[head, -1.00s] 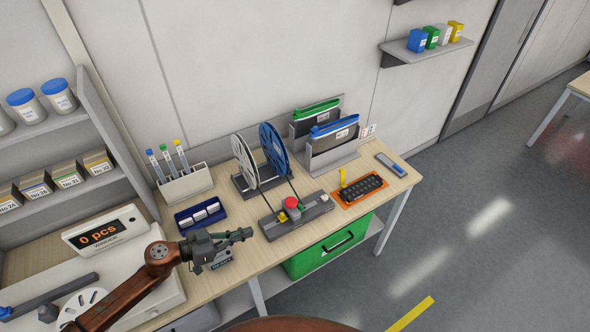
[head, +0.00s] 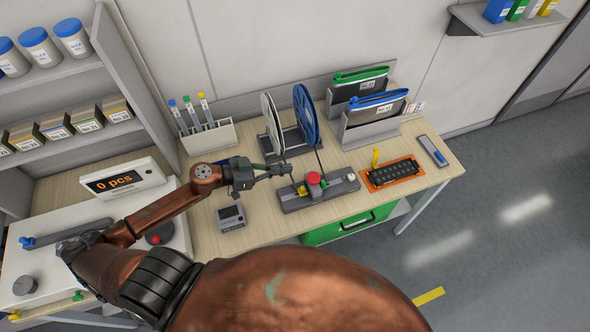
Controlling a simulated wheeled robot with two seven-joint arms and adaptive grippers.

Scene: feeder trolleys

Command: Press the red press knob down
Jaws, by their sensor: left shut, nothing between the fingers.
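The red press knob (head: 314,178) sits on top of a grey splicing fixture (head: 294,200) on the wooden bench, with a small yellow part and a green part beside its base. My left gripper (head: 289,168) is to the left of the knob and slightly farther back, apart from it, with its fingers pointing right. Its fingers are together with nothing between them. My right gripper is not in the head view.
A white reel (head: 271,124) and a blue reel (head: 306,115) stand behind the fixture. An orange tray (head: 368,184) with a black block lies to its right. A small grey device (head: 231,217) lies to its left. Bare bench (head: 265,215) shows in front of the gripper.

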